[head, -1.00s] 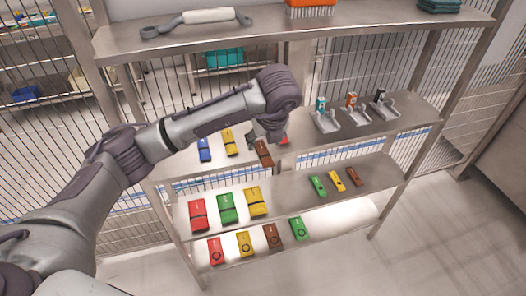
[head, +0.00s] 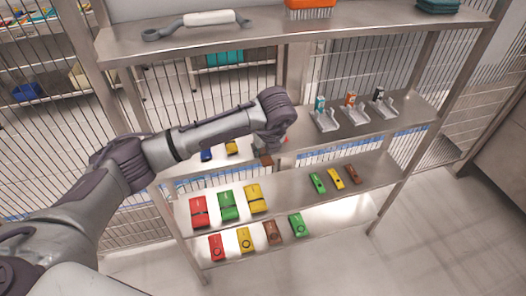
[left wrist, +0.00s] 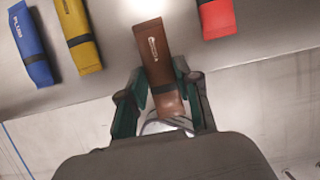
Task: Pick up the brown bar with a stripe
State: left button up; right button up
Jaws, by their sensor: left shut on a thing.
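The brown bar with a dark stripe (left wrist: 152,48) is between the fingers of my left gripper (left wrist: 158,84) in the left wrist view. The gripper is shut on its near end, around the stripe; the far end sticks out beyond the fingers. In the head view a small part of the brown bar (head: 266,160) shows below my left gripper (head: 267,148), at the front edge of the middle shelf. My wrist hides most of it there. I cannot tell whether the bar is clear of the shelf. My right gripper is not in view.
On the same shelf, a blue bar (left wrist: 31,45) and a yellow bar (left wrist: 78,37) lie left of it, and a red bar (left wrist: 216,18) lies right. Small hooked stands (head: 354,113) are farther right. The top shelf (head: 270,32) overhangs; lower shelves (head: 295,194) hold several coloured bars.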

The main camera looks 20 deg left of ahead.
pick_arm(q)
jog(key=shift+c, duration=0.7)
jog(key=shift+r, duration=0.1)
